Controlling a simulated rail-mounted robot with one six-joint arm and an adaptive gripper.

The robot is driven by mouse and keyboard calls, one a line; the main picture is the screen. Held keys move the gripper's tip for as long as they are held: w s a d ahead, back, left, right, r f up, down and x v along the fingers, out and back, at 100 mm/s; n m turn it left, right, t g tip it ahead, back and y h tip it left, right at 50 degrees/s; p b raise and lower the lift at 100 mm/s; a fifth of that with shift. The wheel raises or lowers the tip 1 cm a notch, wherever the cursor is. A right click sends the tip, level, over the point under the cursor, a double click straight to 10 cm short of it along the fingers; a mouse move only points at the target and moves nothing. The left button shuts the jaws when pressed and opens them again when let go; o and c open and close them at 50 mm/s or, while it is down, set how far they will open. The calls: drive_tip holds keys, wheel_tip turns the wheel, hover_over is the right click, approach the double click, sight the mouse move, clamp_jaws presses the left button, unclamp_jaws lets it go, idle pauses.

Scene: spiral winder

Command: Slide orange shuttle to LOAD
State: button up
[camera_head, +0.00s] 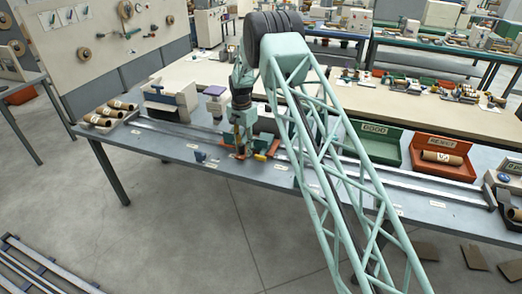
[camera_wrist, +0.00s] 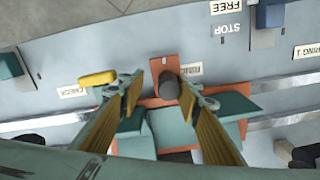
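The orange shuttle (camera_wrist: 163,66) sits on the rail in the wrist view, with an upright dark round knob (camera_wrist: 169,86) and teal blocks on it. My gripper (camera_wrist: 160,88) is open, its two yellowish fingers on either side of the knob with visible gaps. In the head view, my gripper (camera_head: 240,146) is low over the orange shuttle (camera_head: 229,154), which is partly hidden. The metal rail (camera_head: 402,180) runs along the grey table. A CHECK label (camera_wrist: 73,92) lies beside the shuttle in the wrist view. I cannot read a LOAD label in either view.
A yellow piece (camera_wrist: 97,78) lies close to one finger. A tray of rolls (camera_head: 104,118) is at the left end; green GOOD (camera_head: 375,141) and red (camera_head: 441,150) bins stand behind the right side.

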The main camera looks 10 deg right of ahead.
drive_tip(key=shift+s+d, duration=0.5)
drive_tip(key=shift+d, duration=0.3)
drive_tip(key=shift+s+d, duration=0.5)
drive_tip(key=shift+d, duration=0.3)
drive_tip(key=shift+s+d, duration=0.5)
drive_tip(key=shift+d, duration=0.3)
drive_tip(key=shift+r, duration=0.1)
wheel_tip(320, 180, up, 16)
drive_tip(key=p, duration=0.5)
idle(1.3)
drive_tip(key=shift+f+n, duration=0.25)
drive_tip(key=shift+n, duration=0.05)
idle(0.5)
